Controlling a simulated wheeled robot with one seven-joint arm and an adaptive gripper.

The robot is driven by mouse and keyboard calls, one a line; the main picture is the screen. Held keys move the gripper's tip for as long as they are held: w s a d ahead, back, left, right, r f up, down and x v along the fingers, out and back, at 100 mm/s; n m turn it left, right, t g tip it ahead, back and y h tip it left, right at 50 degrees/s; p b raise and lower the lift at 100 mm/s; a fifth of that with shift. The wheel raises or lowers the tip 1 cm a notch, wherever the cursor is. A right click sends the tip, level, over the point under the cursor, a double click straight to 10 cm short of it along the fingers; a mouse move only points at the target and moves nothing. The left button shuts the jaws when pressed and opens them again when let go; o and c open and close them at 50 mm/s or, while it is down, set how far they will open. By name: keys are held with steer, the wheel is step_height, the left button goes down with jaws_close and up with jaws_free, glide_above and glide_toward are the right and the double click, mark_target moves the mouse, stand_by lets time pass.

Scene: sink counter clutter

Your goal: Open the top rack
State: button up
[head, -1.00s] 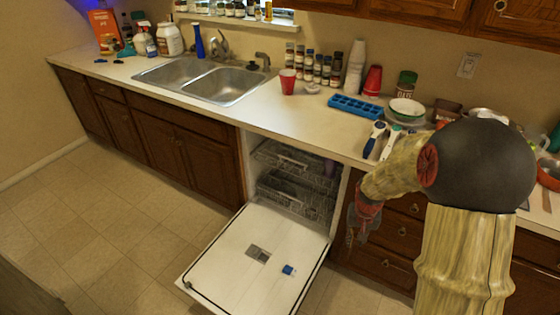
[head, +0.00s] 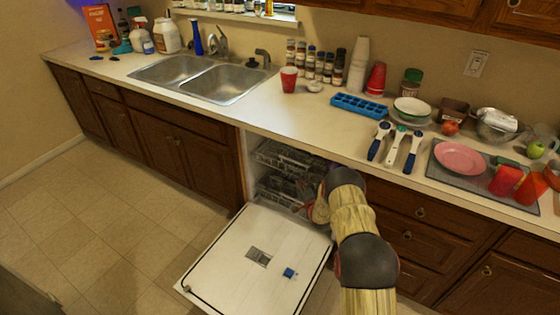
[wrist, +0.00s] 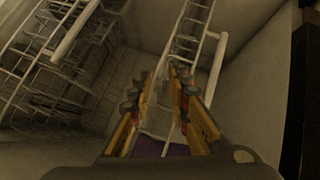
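The dishwasher stands open, its white door (head: 225,265) folded down flat. The top rack (head: 272,155) is a wire rack inside the cavity, above the lower rack (head: 275,192). My arm reaches into the right side of the opening and hides part of both racks. My gripper shows in the wrist view (wrist: 160,85) with its two fingers apart and nothing between the tips. Wire rack parts (wrist: 60,70) fill the left of that view, and a ladder-like wire section (wrist: 192,35) lies beyond the fingertips. I cannot tell whether the fingers touch any wire.
The counter above holds a red cup (head: 289,79), a blue ice tray (head: 359,107), several blue-handled tools (head: 396,146) and a pink plate (head: 460,158). A purple patch (wrist: 165,148) shows below the fingers. Floor left of the door (head: 120,230) is clear.

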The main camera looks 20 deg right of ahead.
mark_target(294, 160)
step_height(294, 160, up, 7)
steer(key=w+a+m+t, duration=0.1)
steer(key=w+m+t, duration=0.1)
steer(key=m+t, duration=0.1)
steer(key=shift+w+d+b, duration=0.25)
steer(key=shift+w+b, duration=0.5)
steer(key=shift+w, duration=1.15)
steer(key=shift+w+d+b, duration=0.2)
steer(key=shift+w+b, duration=0.5)
steer(key=shift+w, duration=1.15)
steer(key=shift+c, duration=1.1)
jaws_close()
